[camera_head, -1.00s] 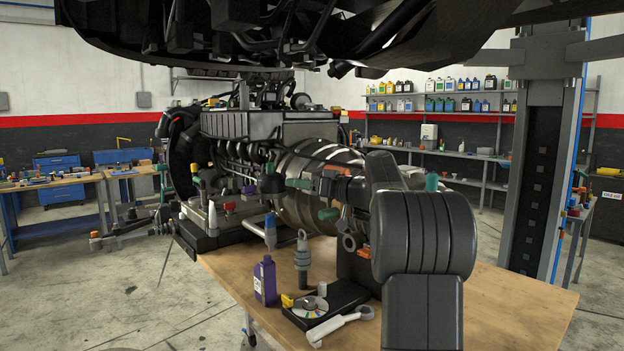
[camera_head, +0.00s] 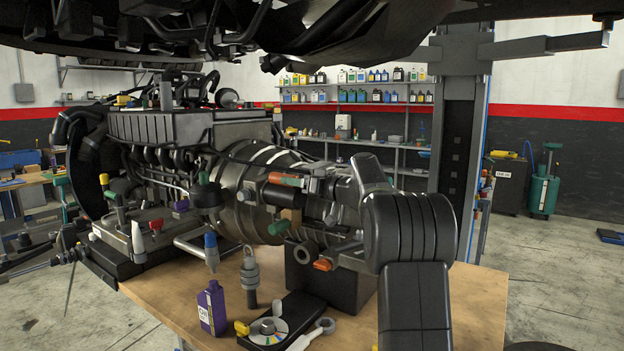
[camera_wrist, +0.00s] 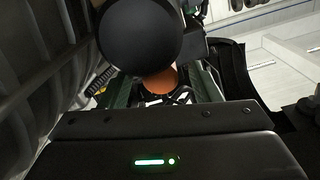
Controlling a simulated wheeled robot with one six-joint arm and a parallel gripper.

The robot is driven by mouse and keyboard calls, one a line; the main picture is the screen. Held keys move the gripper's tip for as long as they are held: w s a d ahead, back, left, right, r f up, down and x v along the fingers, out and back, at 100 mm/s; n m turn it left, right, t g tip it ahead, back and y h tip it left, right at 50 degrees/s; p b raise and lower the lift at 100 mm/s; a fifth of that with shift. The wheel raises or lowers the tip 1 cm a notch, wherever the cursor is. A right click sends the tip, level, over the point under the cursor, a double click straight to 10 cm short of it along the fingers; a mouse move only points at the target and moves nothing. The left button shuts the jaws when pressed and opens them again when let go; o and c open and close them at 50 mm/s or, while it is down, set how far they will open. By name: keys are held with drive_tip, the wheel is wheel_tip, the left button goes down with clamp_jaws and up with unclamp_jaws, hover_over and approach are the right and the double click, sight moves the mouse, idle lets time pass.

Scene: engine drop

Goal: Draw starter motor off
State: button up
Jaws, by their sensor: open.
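The starter motor appears to be the dark cylinder (camera_head: 285,197) on the side of the engine, by the silver bell housing. In the wrist view a large black rounded body (camera_wrist: 138,35), probably the same motor, fills the top centre. An orange-brown round part (camera_wrist: 160,80) shows just below it. My gripper (camera_wrist: 165,93) is open, with dark green finger parts on both sides of the orange-brown part. Its tips are partly hidden, and I cannot tell whether they touch anything. In the head view my arm reaches in from the right and overlaps the motor area.
On the bench are a purple bottle (camera_head: 212,308), a dark tray with a disc (camera_head: 282,322) and a standing metal plunger-like part (camera_head: 250,280). A lift post (camera_head: 458,150) stands behind. Dark vehicle parts hang overhead.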

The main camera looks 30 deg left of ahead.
sight(279, 189)
drive_tip(key=shift+w+a+p, duration=0.15)
drive_tip(key=shift+a+p, duration=0.35)
drive_tip(key=shift+a, duration=1.45)
clamp_jaws()
